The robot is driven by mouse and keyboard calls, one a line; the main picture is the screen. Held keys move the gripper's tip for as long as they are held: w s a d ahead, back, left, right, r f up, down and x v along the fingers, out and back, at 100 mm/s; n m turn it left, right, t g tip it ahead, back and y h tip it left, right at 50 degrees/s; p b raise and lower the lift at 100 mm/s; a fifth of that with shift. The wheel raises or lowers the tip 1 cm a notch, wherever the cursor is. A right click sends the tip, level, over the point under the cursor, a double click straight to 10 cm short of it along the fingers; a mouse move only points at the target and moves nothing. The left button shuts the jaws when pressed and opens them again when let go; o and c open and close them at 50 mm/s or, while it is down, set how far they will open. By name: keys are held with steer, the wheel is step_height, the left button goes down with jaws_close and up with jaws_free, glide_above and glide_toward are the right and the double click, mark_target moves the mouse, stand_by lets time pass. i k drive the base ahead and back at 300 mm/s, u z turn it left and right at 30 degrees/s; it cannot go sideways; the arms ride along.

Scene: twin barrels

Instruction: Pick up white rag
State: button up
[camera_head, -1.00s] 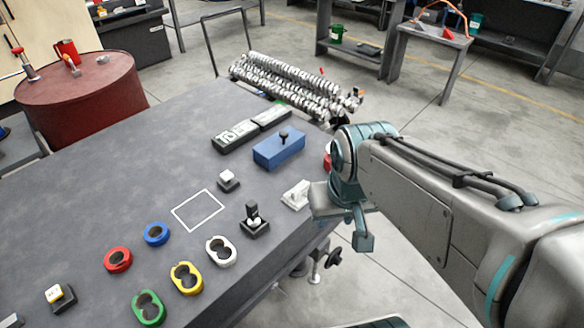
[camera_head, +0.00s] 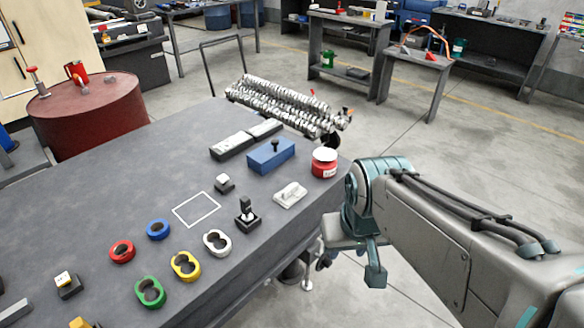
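A small white rumpled item (camera_head: 290,195), which looks like the rag, lies on the grey table (camera_head: 100,190) near its right edge, in front of the blue box. My gripper (camera_head: 362,258) is to the right of it, out past the table edge and apart from the rag. One teal finger points down; the rest of the gripper is hard to make out, so its opening does not show. Nothing is seen held in it.
A blue box (camera_head: 271,155) and a red can with a white top (camera_head: 324,163) stand behind the rag. A black stand (camera_head: 247,214) and a white double ring (camera_head: 217,243) lie to its left. A red barrel (camera_head: 88,113) is at the far left.

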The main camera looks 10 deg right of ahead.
mark_target(290, 195)
steer(key=u, duration=0.15)
steer(key=i, duration=0.95)
steer(key=u, duration=0.5)
